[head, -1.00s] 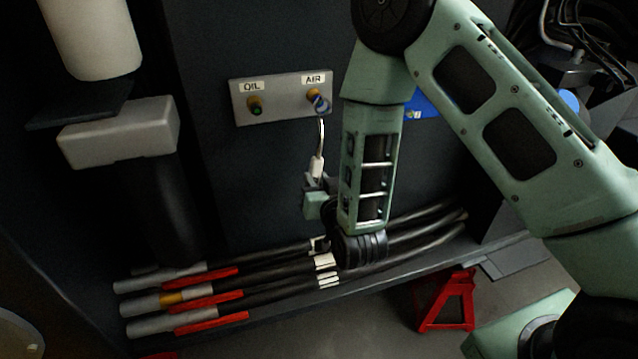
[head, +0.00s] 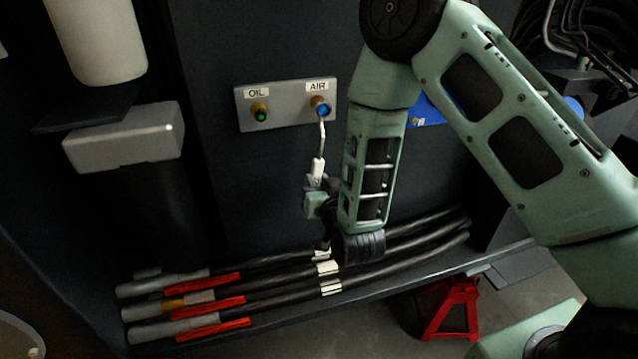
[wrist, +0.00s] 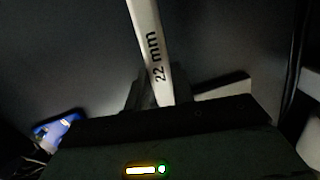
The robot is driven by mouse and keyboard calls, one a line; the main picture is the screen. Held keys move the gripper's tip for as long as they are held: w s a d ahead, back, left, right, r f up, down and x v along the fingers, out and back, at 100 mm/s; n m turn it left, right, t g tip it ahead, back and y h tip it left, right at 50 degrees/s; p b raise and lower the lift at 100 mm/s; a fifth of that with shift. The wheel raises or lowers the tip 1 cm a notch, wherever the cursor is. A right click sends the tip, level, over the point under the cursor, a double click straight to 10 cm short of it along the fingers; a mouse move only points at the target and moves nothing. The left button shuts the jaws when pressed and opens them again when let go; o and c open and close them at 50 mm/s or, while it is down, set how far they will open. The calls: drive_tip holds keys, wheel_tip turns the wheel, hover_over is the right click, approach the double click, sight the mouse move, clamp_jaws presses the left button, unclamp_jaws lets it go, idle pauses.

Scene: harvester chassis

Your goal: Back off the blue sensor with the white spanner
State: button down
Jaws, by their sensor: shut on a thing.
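The blue sensor (head: 322,109) sits in a brass-coloured fitting under the AIR label on the grey plate (head: 287,104). My gripper (head: 317,187) is below it, shut on the white spanner (head: 318,169). The spanner points up, its upper end just under the sensor; I cannot tell whether they touch. In the wrist view the spanner (wrist: 148,45) rises from between my fingers (wrist: 150,93), marked "22 mm", and its head is out of frame. A green sensor (head: 260,114) sits under the OIL label.
Several dark hoses (head: 400,238) with grey and red ends run along the ledge below. A grey block (head: 125,138) and a white cylinder (head: 95,40) are at left. A red stand (head: 452,308) is on the floor.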

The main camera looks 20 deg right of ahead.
drive_tip(key=d+n, duration=0.2)
drive_tip(key=d, duration=0.1)
drive_tip(key=shift+d, duration=0.25)
idle(0.4)
drive_tip(key=shift+d+r+n+h, duration=0.15)
drive_tip(key=shift+d+n+h, duration=0.05)
drive_tip(key=shift+d+n, duration=0.6)
drive_tip(key=shift+d+r+n+h, duration=0.1)
drive_tip(key=shift+d+n+h, duration=0.1)
drive_tip(key=shift+d+n, duration=0.55)
drive_tip(key=shift+d, duration=0.15)
drive_tip(key=shift+d+r+n+p, duration=0.1)
drive_tip(key=shift+d+r+n, duration=0.2)
drive_tip(key=shift+d, duration=0.25)
drive_tip(key=shift+d+r+n+p, duration=0.15)
drive_tip(key=shift+d+n, duration=0.25)
drive_tip(key=shift+d, duration=0.1)
drive_tip(key=shift+d+r+n+p, duration=0.1)
drive_tip(key=shift+d+r+n, duration=0.2)
drive_tip(key=shift+d, duration=0.25)
